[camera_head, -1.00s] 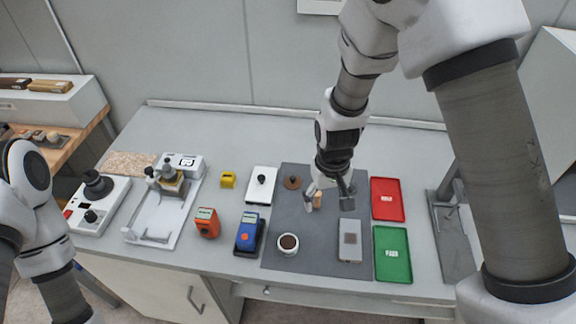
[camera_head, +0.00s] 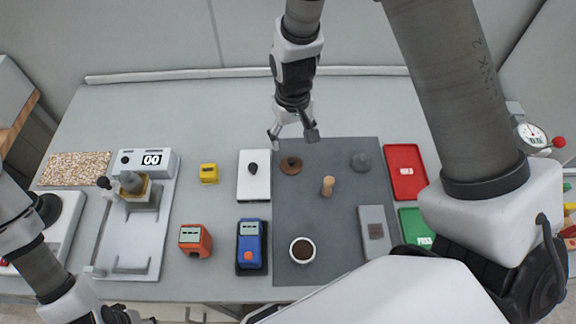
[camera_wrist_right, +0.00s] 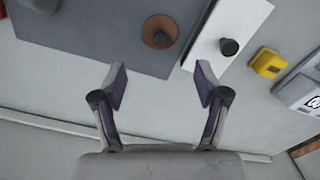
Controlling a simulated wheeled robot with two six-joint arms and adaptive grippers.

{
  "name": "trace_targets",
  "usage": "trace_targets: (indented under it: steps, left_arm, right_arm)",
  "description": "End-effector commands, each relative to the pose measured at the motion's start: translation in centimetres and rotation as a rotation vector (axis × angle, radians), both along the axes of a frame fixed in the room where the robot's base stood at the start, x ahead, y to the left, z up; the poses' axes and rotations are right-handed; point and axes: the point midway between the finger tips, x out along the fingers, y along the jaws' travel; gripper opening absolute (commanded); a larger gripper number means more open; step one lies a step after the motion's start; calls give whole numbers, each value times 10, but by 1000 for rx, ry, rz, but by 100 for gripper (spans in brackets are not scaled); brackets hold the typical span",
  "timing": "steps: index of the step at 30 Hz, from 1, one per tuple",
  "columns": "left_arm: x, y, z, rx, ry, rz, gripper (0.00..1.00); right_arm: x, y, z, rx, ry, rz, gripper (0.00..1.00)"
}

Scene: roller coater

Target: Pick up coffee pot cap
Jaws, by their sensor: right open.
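The likely coffee pot cap is a brown disc with a dark knob (camera_head: 290,165), lying on the dark grey mat (camera_head: 335,235) near its back left corner. It also shows at the top of the right wrist view (camera_wrist_right: 160,31). My right gripper (camera_head: 292,136) is open and empty, its fingers spread just behind the disc in the head view. In the right wrist view the gripper (camera_wrist_right: 160,85) has a clear gap between its fingertips, with the disc beyond them. Of my left arm, only dark parts at its end show at the bottom edge; its fingers cannot be made out.
A white plate with a black knob (camera_head: 254,186) lies left of the disc. The mat also holds a wooden peg (camera_head: 327,187), a grey knobbed piece (camera_head: 361,161), a cup (camera_head: 303,250) and a grey block (camera_head: 376,231). A red tray (camera_head: 404,180) is at right. The table behind is clear.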

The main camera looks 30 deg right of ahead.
Motion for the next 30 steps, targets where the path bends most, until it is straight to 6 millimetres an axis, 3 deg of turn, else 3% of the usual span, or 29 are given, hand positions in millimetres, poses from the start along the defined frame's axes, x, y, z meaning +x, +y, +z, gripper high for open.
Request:
trace_targets:
  steps: [1,4,14,21,28,30]
  left_arm:
    - [0,0,-16,0,0,0,49]
    - [0,0,-25,0,0,0,49]
    - [1,0,-9,0,-1,0,49]
    - [0,0,1,0,-1,0,49]
    - [1,0,0,0,-1,0,49]
    - [1,0,0,0,-1,0,49]
  right_arm:
    - [0,0,-16,0,0,0,74]
    - [0,0,-25,0,0,0,74]
    - [-2,0,-56,0,5,0,74]
    - [-2,0,-97,0,2,0,74]
    - [-2,0,-100,0,-1,0,74]
    - [-2,0,-100,0,0,0,56]
